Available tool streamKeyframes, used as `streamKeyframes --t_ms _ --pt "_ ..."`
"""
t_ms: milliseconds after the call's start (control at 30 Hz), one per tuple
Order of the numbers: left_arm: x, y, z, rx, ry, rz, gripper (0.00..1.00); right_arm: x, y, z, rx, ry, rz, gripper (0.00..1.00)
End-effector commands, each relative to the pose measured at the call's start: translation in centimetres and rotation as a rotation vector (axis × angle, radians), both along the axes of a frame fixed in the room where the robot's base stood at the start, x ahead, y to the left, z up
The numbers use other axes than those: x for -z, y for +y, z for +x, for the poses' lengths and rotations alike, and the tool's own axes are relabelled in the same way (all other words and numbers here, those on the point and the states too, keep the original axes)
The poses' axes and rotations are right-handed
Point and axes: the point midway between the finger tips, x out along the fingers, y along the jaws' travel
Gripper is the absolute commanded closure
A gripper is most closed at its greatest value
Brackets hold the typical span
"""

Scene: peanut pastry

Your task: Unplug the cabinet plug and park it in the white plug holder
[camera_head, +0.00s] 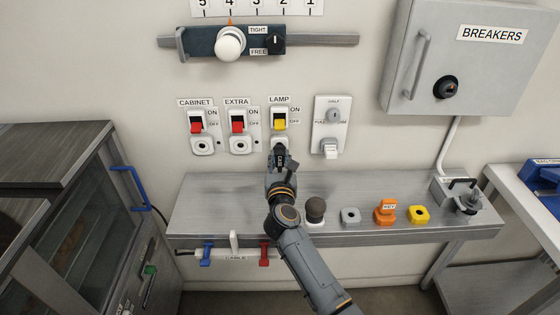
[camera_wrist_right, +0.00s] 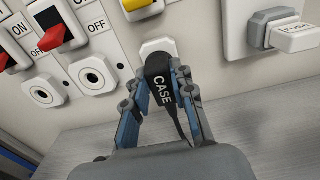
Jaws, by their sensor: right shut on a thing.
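My right gripper (camera_head: 279,152) is shut on a black plug marked CASE (camera_wrist_right: 160,85); the right wrist view shows its fingers (camera_wrist_right: 163,85) on both sides of it. The plug is at the white socket (camera_wrist_right: 158,47) under the LAMP switch; I cannot tell whether it is fully seated. A dark cord hangs from it. The sockets under CABINET (camera_head: 202,145) and EXTRA (camera_head: 239,145) are empty. A white upright piece (camera_head: 234,241) stands at the shelf's front edge by the CABLE label; I cannot tell whether it is the plug holder. My left gripper is out of view.
The grey shelf (camera_head: 215,200) below carries a dark round knob (camera_head: 316,208), a grey block (camera_head: 350,216), an orange KEY piece (camera_head: 385,211) and a yellow block (camera_head: 418,214). A white HALF unit (camera_head: 331,115) is right of the sockets. A dark cabinet (camera_head: 50,165) stands left.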

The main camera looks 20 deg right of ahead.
Motion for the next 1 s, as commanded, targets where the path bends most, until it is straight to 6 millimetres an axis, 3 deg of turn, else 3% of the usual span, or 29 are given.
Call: streamKeyframes --t_ms 733,767,800,900,1000 --pt "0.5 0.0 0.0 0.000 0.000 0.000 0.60 0.0 -0.5 1.8 0.000 0.000 0.001 1.00" --pt "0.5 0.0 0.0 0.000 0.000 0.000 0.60 0.0 -0.5 1.8 0.000 0.000 0.001 0.74" --pt "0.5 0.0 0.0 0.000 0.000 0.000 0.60 0.0 -0.5 1.8 0.000 0.000 0.000 0.66" --pt "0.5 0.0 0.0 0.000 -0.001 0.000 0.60 0.0 -0.5 1.8 0.000 0.000 0.000 0.49" --pt "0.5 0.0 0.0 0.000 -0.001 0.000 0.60 0.0 -0.5 1.8 0.000 0.000 0.000 0.49"
